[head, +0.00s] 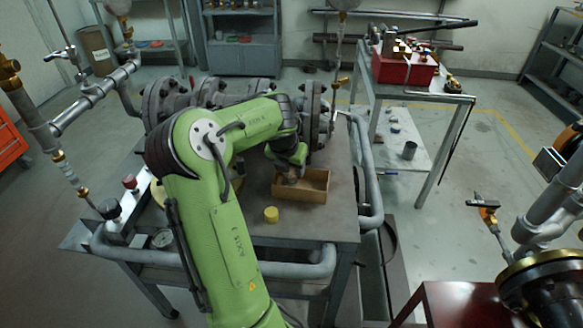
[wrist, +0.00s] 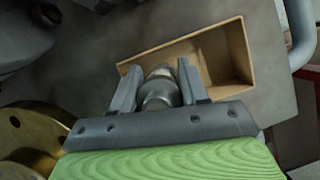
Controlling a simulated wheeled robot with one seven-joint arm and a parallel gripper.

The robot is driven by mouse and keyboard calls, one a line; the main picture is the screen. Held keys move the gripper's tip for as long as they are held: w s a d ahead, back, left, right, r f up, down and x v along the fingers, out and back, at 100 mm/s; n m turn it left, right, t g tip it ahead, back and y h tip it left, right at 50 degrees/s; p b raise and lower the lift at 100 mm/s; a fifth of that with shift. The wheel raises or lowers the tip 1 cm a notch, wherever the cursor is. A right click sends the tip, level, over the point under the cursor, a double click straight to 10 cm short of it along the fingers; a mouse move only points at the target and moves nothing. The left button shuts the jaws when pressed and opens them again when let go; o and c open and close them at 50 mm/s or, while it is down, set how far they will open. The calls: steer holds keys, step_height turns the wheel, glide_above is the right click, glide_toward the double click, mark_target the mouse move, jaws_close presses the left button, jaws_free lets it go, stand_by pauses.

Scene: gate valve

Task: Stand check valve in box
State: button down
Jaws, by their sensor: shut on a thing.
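A tan open-topped box (head: 315,192) stands on the grey metal table, and it also shows in the wrist view (wrist: 230,50). My gripper (head: 291,176) is over the left part of the box. In the wrist view my gripper (wrist: 160,80) is shut on a grey metal check valve (wrist: 158,92), with one finger on each side. The valve is over or inside the left end of the box; I cannot tell whether it touches the bottom. The right part of the box looks empty. In the head view the valve is mostly hidden by my gripper.
A yellow cylinder (head: 271,214) stands on the table in front of the box. Large flanged pipework (head: 312,110) stands behind the box. A grey pipe rail (head: 367,170) runs along the table's right side. A brass flange (wrist: 30,135) is at the lower left in the wrist view.

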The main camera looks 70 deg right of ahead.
steer(key=c, duration=0.9)
jaws_free()
steer(key=shift+o, duration=0.2)
steer(key=shift+r+p, duration=0.25)
steer(key=shift+p, duration=0.05)
steer(key=p+v, duration=0.3)
steer(key=v, duration=0.8)
steer(key=shift+a+r+p, duration=0.25)
steer(key=shift+r+p, duration=0.05)
steer(key=shift+r, duration=0.05)
